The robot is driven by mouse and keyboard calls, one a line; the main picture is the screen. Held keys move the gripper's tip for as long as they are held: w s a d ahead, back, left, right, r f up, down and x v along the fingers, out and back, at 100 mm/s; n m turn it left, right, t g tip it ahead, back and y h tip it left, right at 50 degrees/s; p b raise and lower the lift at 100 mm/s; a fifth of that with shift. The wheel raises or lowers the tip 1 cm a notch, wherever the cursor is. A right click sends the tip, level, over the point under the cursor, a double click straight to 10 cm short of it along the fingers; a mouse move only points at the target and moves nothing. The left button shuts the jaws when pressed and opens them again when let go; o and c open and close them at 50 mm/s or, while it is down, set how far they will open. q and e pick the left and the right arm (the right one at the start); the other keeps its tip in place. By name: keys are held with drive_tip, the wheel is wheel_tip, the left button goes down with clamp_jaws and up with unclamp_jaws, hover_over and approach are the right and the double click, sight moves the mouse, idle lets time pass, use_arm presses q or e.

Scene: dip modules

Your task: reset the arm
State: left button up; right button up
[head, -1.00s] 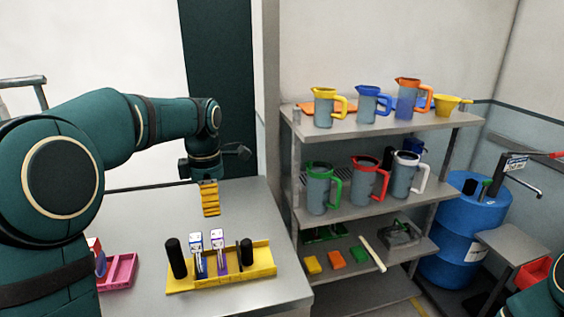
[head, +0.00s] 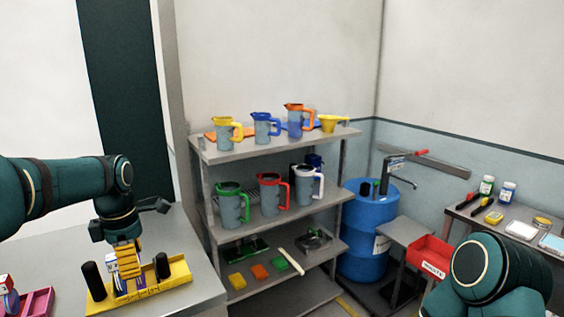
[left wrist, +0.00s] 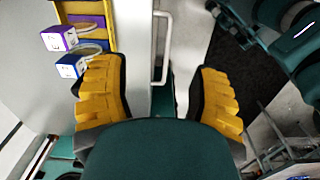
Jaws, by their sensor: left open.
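My left gripper (head: 127,268) has yellow ridged fingers and appears in front of the yellow rack (head: 178,270) in the head view, hiding its middle. In the left wrist view the fingers (left wrist: 158,75) are wide apart with nothing between them. The yellow rack (left wrist: 108,28) is at the top left there, with a purple-topped module (left wrist: 59,40) and a blue-topped module (left wrist: 71,66) beside the left finger. I cannot tell whether that finger touches the blue one. My right arm (head: 490,275) shows at the lower right; its gripper is out of frame.
Black cylinders (head: 94,281) stand at the rack's ends. A pink holder (head: 38,302) is at the left. A shelf (head: 275,146) with several jugs stands beyond the table. A blue drum (head: 368,235), a red bin (head: 432,256) and a side bench (head: 480,218) are to the right.

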use_arm(q)
drive_tip(key=d+f+m+h, duration=0.1)
drive_tip(key=d+f+m, duration=0.4)
drive_tip(key=f, duration=0.7)
drive_tip(key=d+f+m, duration=0.4)
drive_tip(key=f+m, duration=0.1)
drive_tip(key=f, duration=0.6)
drive_tip(key=s+d+f+m+t+h, duration=0.1)
drive_tip(key=s+d+f+m, duration=0.4)
drive_tip(key=s+d+f, duration=0.1)
drive_tip(key=s+d+f+m+h+b, duration=0.1)
drive_tip(key=s+d+f+m+h, duration=0.1)
drive_tip(key=s+d+f+m, duration=0.3)
drive_tip(key=s+f+m, duration=0.1)
drive_tip(key=s+f, duration=0.3)
drive_tip(key=s, duration=0.1)
drive_tip(key=shift+d+f+t, duration=0.25)
drive_tip(key=shift+d+t, duration=0.15)
